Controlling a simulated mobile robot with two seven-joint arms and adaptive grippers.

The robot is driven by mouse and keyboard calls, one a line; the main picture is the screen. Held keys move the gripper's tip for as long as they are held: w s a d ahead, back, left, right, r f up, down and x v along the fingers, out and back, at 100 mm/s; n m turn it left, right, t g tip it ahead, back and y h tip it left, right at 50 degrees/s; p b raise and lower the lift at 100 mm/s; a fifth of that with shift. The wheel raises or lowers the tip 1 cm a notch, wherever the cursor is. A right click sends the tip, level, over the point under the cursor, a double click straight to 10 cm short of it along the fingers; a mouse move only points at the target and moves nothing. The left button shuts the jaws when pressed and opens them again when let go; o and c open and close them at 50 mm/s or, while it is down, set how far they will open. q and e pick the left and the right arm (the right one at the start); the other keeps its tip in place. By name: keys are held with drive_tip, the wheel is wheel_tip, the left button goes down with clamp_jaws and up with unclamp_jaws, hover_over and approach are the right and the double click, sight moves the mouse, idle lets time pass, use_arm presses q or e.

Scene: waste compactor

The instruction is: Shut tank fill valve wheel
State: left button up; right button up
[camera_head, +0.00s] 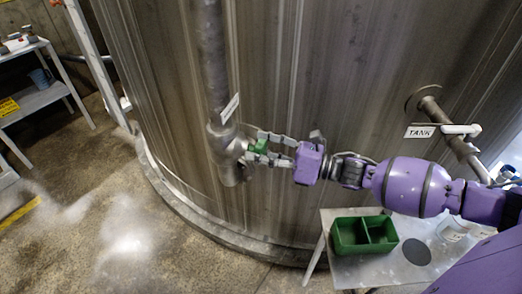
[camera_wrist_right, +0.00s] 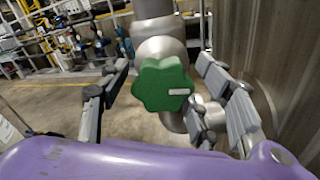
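The green lobed valve wheel (camera_wrist_right: 163,85) sits on the end of a grey metal valve body on a vertical pipe (camera_head: 211,60). It also shows in the head view (camera_head: 258,146), partly hidden by my fingers. My right gripper (camera_head: 266,147) reaches in from the right at the wheel. In the right wrist view its fingers (camera_wrist_right: 160,105) stand apart on either side of the wheel, and I see gaps between fingers and wheel. The gripper is open. My left gripper is not in view.
A large metal tank (camera_head: 290,70) rises right behind the pipe. A table (camera_head: 375,270) with a green divided bin (camera_head: 364,235) stands below my right arm. A label reading TANK (camera_head: 420,131) hangs by another pipe at right. Shelves (camera_head: 35,100) stand at far left; the floor between is clear.

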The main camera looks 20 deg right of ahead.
drive_tip(key=c, duration=0.8)
